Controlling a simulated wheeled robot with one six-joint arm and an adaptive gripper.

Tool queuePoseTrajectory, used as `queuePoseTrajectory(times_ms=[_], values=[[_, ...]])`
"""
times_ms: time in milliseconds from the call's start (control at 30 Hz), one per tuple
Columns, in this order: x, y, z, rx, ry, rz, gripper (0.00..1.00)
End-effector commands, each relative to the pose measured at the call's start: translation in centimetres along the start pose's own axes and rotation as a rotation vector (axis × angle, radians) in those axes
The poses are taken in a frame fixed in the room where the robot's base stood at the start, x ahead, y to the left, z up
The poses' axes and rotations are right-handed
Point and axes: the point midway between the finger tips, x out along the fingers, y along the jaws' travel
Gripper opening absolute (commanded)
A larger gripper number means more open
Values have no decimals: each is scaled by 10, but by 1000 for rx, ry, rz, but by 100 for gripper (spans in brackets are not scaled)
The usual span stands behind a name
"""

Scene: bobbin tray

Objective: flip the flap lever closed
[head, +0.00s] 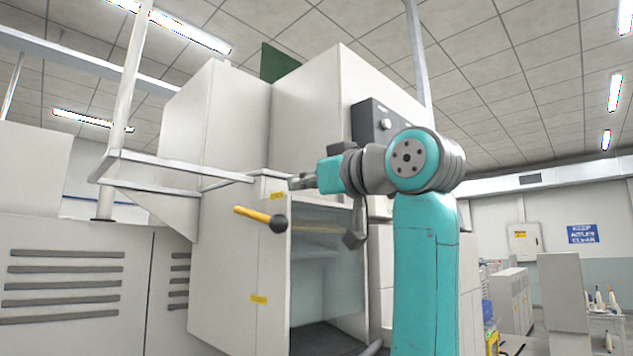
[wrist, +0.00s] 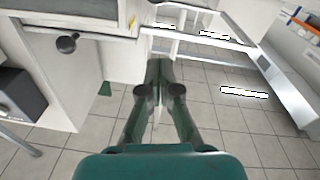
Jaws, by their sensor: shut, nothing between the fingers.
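A lever with a yellow bar (head: 252,213) and a dark round end (head: 279,224) is on the front of the white machine, beside the left edge of its open bay. It lies nearly level, its yellow end pointing left and slightly up. My gripper (head: 293,183) is above and a little right of the dark end, apart from it in the picture, fingers pointing left. In the wrist view my gripper (wrist: 161,68) has its fingertips together and empty. A dark knob (wrist: 67,43) shows on a white panel there; I cannot tell if it belongs to the lever.
The machine's open bay (head: 325,270) is below my gripper. A metal rail (head: 185,168) crosses to the left. A dark control box (head: 375,124) is behind my wrist.

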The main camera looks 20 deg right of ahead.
Motion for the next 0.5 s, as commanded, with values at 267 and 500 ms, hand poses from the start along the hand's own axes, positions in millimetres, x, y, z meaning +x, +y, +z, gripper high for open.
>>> queuePoseTrajectory(times_ms=[267, 500], values=[[39, 0, 15, 1, -3, 0, 0], [43, 0, 36, 0, -1, 0, 0]])
